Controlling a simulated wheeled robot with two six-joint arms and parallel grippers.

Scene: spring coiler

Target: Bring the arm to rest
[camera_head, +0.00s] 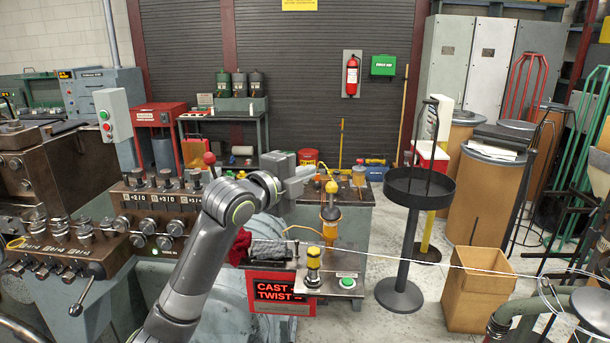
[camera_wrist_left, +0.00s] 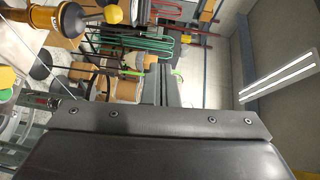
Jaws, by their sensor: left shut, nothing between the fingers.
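My left arm (camera_head: 205,250) comes up from the bottom of the head view and bends at the wrist. My left gripper (camera_head: 298,181) is at its far end, pointing right, shut and empty. It is raised in front of the grey cabinet and above the bench with the yellow-topped knobs, apparently touching nothing. My right gripper is not in view.
A lever-and-knob machine (camera_head: 60,240) stands at the left. A yellow-topped post (camera_head: 330,215) and a yellow knob (camera_head: 313,262) stand close by the arm, near a red-lettered sign (camera_head: 282,291). A black round stand (camera_head: 418,190) and a cardboard box (camera_head: 478,290) are at right; a wire crosses there.

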